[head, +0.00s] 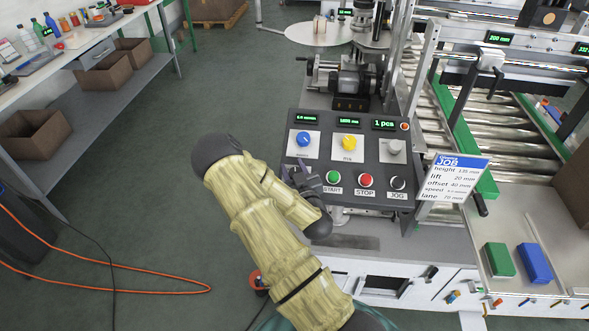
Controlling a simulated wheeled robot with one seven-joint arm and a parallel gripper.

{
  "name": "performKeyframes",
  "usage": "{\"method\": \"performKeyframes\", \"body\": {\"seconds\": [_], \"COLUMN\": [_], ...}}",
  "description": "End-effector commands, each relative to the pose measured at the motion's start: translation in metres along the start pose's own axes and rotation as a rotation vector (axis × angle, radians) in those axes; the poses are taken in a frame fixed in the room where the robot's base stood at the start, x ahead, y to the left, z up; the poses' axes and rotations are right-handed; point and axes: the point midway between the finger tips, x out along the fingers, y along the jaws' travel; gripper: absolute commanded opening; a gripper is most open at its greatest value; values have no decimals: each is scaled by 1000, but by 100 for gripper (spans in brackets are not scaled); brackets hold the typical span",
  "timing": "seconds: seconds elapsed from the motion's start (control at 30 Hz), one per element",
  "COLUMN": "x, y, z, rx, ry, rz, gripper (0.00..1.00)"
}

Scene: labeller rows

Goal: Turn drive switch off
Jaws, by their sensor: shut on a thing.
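The dark control panel (368,168) stands in the middle of the head view. My gripper (303,175) is at its lower left, just left of the green START button (333,177). The fingers are shut at the panel face on what appears to be the drive switch, which they and the wrist largely hide. Its setting and label cannot be read. The red STOP button (365,181) and black JOG button (398,184) lie to the right. Above are a blue knob (303,138), a yellow knob (349,143) and a grey knob (396,147).
Lit green displays (384,124) top the panel. A job card (456,177) stands at its right edge, before the roller conveyor (480,125). Green (499,260) and blue (535,263) blocks lie at lower right. An orange cable (150,291) crosses the floor at left.

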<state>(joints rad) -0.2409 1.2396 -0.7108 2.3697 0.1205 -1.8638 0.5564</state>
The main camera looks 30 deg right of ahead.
Motion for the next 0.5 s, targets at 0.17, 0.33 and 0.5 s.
{"method": "performKeyframes", "body": {"seconds": [0.17, 0.33, 0.5], "x": [1, 1, 0], "y": [-2, -4, -6], "z": [0, 0, 0], "rx": [-41, -78, -110], "ry": [9, 11, 12], "rz": [-129, -245, -343], "gripper": [14, 14, 14]}}
